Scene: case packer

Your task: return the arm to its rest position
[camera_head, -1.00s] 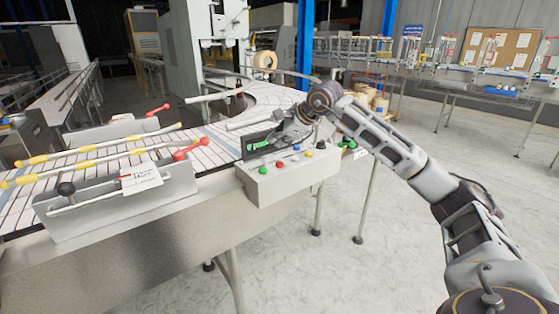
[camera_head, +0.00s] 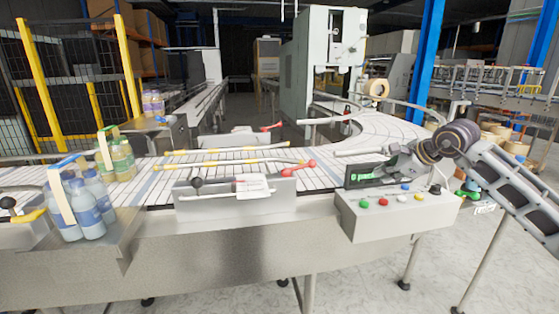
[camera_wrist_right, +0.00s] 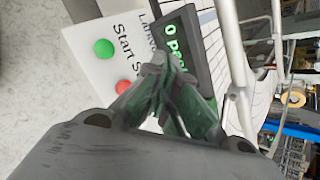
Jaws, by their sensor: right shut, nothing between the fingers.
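My right gripper (camera_head: 388,170) is at the end of my right arm (camera_head: 490,165), which comes in from the right. It is over the back of the grey control box (camera_head: 400,220), close to the small display (camera_head: 362,175). In the right wrist view its fingertips (camera_wrist_right: 168,68) are together and empty, in front of the display (camera_wrist_right: 187,45) and near the green button (camera_wrist_right: 104,48) and red button (camera_wrist_right: 123,87). I cannot tell whether the fingers touch the box. My left gripper is not in view.
A conveyor (camera_head: 315,178) with guide rails runs behind the box and curves at the right. Bottle packs (camera_head: 85,205) stand at the left. A bracket with a red-handled lever (camera_head: 299,168) sits on the conveyor's near edge. Open floor (camera_head: 365,280) lies in front of the box.

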